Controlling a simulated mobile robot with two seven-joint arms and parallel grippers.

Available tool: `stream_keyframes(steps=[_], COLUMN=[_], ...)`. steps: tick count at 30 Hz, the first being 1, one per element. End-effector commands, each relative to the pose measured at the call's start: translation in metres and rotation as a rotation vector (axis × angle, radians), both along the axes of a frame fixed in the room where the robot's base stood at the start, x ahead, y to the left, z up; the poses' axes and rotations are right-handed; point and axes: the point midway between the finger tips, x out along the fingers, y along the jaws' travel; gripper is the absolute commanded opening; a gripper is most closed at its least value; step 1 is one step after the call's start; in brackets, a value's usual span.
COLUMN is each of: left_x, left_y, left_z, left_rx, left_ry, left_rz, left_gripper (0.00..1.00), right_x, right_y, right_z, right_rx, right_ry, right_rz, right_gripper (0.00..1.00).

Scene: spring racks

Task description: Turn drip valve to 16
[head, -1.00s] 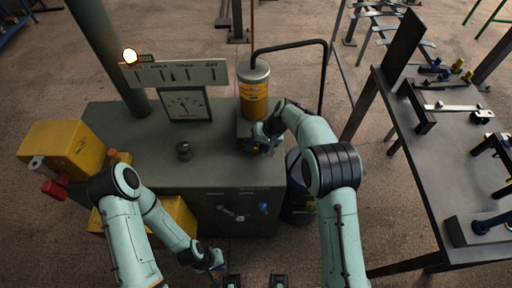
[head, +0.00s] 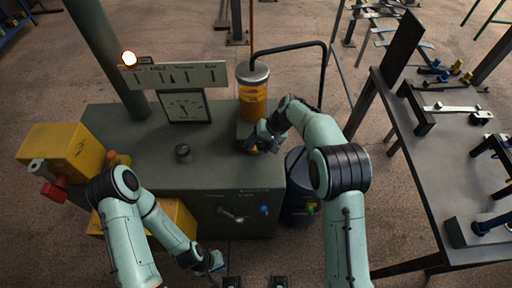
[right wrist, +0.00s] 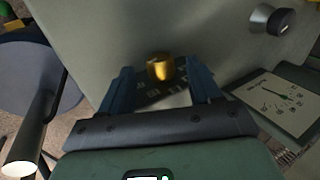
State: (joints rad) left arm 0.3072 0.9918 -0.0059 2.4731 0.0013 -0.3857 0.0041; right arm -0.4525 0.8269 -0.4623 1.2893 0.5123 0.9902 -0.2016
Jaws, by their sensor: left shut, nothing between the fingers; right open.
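In the right wrist view a small brass knob (right wrist: 160,68), which looks like the drip valve, stands on the grey cabinet face with pale markings beside it, too small to read. My right gripper (right wrist: 160,85) is open, with its two blue fingers on either side of the knob. I cannot tell whether they touch it. In the head view my right gripper (head: 258,143) is at the cabinet's right side, below the yellow oil cylinder (head: 253,100), and mostly hides the knob. My left gripper (head: 215,265) is shut and empty, low in front of the cabinet.
The grey-green cabinet (head: 140,150) carries a dial gauge (head: 186,107), a black knob (head: 182,151) and a marked panel (head: 175,75) with a lit lamp (head: 129,58). A dark drum (head: 300,190) stands at its right. A tool table (head: 440,150) is further right.

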Motion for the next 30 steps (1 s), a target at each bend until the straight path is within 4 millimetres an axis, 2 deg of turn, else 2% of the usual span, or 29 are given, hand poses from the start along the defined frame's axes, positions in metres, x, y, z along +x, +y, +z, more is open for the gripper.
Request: stream_keyframes(steps=[6, 13, 18, 26, 27, 28, 30], left_x=[0.002, 0.005, 0.006, 0.006, 0.006, 0.006, 0.006], left_y=[0.0, 0.0, 0.0, 0.0, 0.0, 0.0, 0.0], left_z=[0.003, 0.007, 0.008, 0.008, 0.008, 0.008, 0.008], left_rx=[0.0, 0.0, 0.0, 0.0, 0.0, 0.0, 0.0], left_ry=[-0.002, -0.006, -0.007, -0.007, -0.007, -0.007, -0.007], left_rz=[0.0, 0.0, 0.0, 0.0, 0.0, 0.0, 0.0], left_gripper=[0.0, 0.0, 0.0, 0.0, 0.0, 0.0, 0.0], right_x=[0.001, 0.0, 0.0, 0.0, 0.0, 0.0, 0.002], right_y=[-0.023, -0.041, -0.046, -0.047, -0.047, -0.046, -0.042], right_z=[0.048, 0.084, 0.095, 0.096, 0.096, 0.096, 0.094], right_rx=[0.002, 0.001, 0.001, 0.0, 0.0, 0.001, 0.007], right_ry=[-0.005, -0.003, -0.001, 0.0, 0.0, -0.001, -0.015], right_rz=[-0.003, 0.0, 0.0, 0.0, 0.0, 0.0, 0.003], right_gripper=[0.63, 0.63, 0.63, 0.63, 0.6, 0.5, 0.48])
